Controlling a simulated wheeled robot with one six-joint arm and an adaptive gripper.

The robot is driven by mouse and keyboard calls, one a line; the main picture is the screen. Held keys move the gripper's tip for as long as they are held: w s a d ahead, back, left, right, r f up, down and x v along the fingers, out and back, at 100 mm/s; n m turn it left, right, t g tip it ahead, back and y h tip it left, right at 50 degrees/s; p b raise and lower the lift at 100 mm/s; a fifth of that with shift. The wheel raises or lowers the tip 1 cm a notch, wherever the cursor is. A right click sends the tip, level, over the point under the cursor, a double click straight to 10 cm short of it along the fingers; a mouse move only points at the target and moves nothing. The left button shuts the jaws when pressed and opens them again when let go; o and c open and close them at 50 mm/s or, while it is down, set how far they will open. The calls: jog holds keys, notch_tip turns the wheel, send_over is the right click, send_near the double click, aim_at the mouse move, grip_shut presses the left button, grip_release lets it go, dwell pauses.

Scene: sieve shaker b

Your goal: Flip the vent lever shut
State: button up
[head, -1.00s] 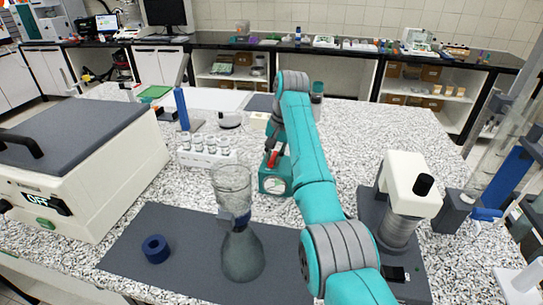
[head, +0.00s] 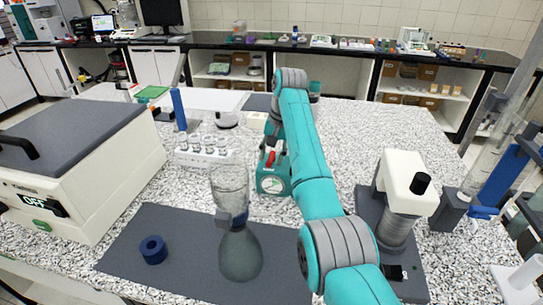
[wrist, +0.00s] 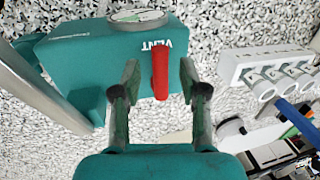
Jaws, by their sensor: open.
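The vent lever (wrist: 160,72) is a red bar on a teal box (wrist: 85,60) marked VENT. In the wrist view the lever lies between my two open fingers, with a gap on each side. My gripper (wrist: 158,80) is open and holds nothing. In the head view the teal box (head: 272,182) with its round dial stands on the speckled bench, and the red lever (head: 270,158) shows at its top.
A white rack of vials (head: 205,150) stands close left of the teal box. A glass flask with a funnel (head: 240,253) and a blue ring (head: 154,250) are on a dark mat in front. A white device (head: 405,185) stands to the right.

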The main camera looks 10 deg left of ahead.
notch_tip(320, 180, up, 7)
jog(key=d, duration=0.1)
jog(key=shift+d, duration=0.15)
jog(key=shift+w, duration=0.1)
